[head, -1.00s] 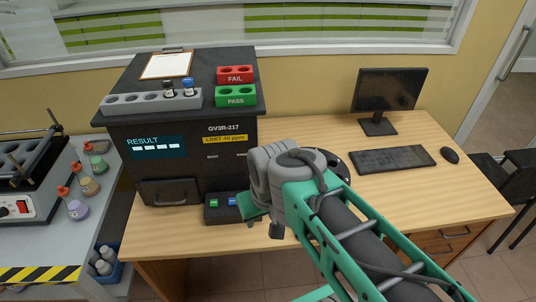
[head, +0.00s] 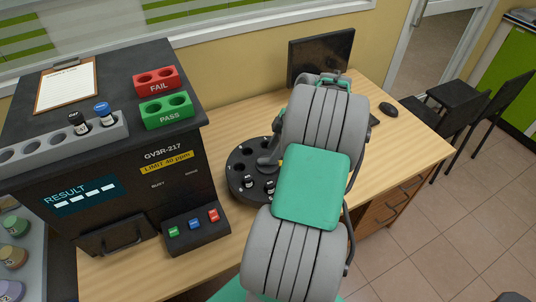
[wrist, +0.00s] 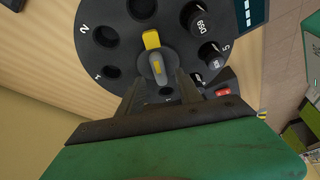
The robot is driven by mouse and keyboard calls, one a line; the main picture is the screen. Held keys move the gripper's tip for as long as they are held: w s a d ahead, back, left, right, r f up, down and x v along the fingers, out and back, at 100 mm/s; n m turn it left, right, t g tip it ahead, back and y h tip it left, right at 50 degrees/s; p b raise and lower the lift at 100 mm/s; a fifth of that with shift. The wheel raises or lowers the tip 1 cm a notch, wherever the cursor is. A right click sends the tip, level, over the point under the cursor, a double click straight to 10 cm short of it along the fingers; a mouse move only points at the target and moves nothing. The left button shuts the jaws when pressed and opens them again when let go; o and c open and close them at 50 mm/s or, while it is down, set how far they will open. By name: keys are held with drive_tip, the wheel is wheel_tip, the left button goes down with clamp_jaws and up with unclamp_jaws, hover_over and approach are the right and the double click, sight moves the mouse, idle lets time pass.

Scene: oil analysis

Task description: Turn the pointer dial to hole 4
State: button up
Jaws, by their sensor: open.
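The round black dial (head: 240,170) lies on the desk right of the analyser, partly hidden by my arm in the head view. In the wrist view the disc (wrist: 125,55) shows its pointer (wrist: 152,41) with a yellow end directed toward an empty hole at the picture's top, whose number is out of view. Empty holes marked 2 and 1 are at left. Dark vials (wrist: 198,20) sit in holes at right, one beside the number 5. My gripper (wrist: 162,78) is open, its dark fingers close around the pointer's near end; contact is unclear.
The black analyser (head: 130,170) stands left of the dial, with a button box (head: 195,228) in front. On it are a grey rack (head: 40,150) with two vials, a red FAIL block (head: 157,80) and a green PASS block (head: 166,110). A monitor (head: 320,55) stands behind.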

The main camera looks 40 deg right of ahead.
drive_tip(key=x, duration=0.3)
drive_tip(key=shift+w+a+f, duration=0.1)
drive_tip(key=shift+w+f, duration=0.05)
drive_tip(key=shift+f, duration=0.05)
drive_tip(key=shift+c, duration=0.2)
clamp_jaws()
